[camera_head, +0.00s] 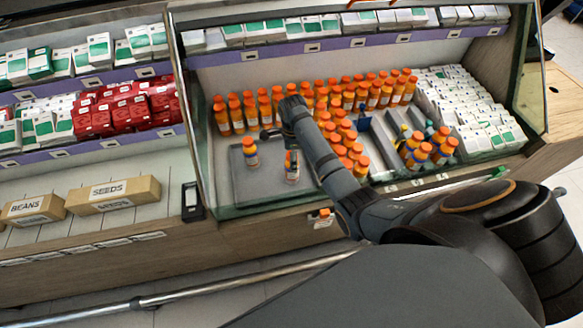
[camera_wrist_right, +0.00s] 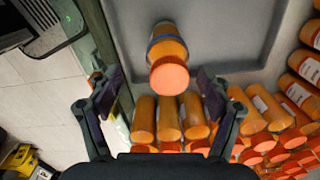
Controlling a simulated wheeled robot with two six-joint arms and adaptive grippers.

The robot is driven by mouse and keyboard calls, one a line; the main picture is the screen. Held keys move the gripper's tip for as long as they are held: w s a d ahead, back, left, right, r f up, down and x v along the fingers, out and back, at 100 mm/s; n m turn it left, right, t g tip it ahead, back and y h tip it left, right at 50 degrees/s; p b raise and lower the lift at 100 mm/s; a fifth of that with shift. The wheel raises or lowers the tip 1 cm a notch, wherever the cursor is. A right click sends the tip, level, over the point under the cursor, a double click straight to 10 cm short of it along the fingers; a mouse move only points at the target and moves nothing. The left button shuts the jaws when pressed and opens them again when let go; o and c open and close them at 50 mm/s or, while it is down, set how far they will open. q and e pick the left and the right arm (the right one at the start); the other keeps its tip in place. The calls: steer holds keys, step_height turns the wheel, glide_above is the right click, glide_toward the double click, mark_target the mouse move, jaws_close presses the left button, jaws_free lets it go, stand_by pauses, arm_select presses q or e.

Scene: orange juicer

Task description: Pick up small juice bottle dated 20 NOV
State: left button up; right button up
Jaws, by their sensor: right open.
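Small orange-capped juice bottles stand in the glass-fronted case. No date can be read on any label. My right gripper (camera_wrist_right: 160,82) is open and empty. In the right wrist view a single bottle (camera_wrist_right: 166,45) on the tray lies just beyond the gap between its fingers; I cannot tell which of the two it is. My left gripper is not in view.
Dense rows of orange bottles (camera_head: 350,95) fill the middle of the case. White-green boxes (camera_head: 465,105) stand at its right. A glass front edge (camera_head: 225,213) borders the case. Seeds (camera_head: 112,195) and beans (camera_head: 34,210) boxes lie on the left shelf.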

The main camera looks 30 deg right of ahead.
steer(key=shift+w+f, duration=0.3)
steer(key=shift+f, duration=0.65)
steer(key=f, duration=0.4)
steer(key=shift+w+f, duration=0.15)
steer(key=shift+w, duration=0.05)
steer(key=shift+c, duration=0.8)
steer(key=c, duration=1.4)
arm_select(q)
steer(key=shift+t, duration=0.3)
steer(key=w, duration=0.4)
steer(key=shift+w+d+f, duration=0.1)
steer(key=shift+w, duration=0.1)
arm_select(e)
steer(key=shift+o, duration=0.2)
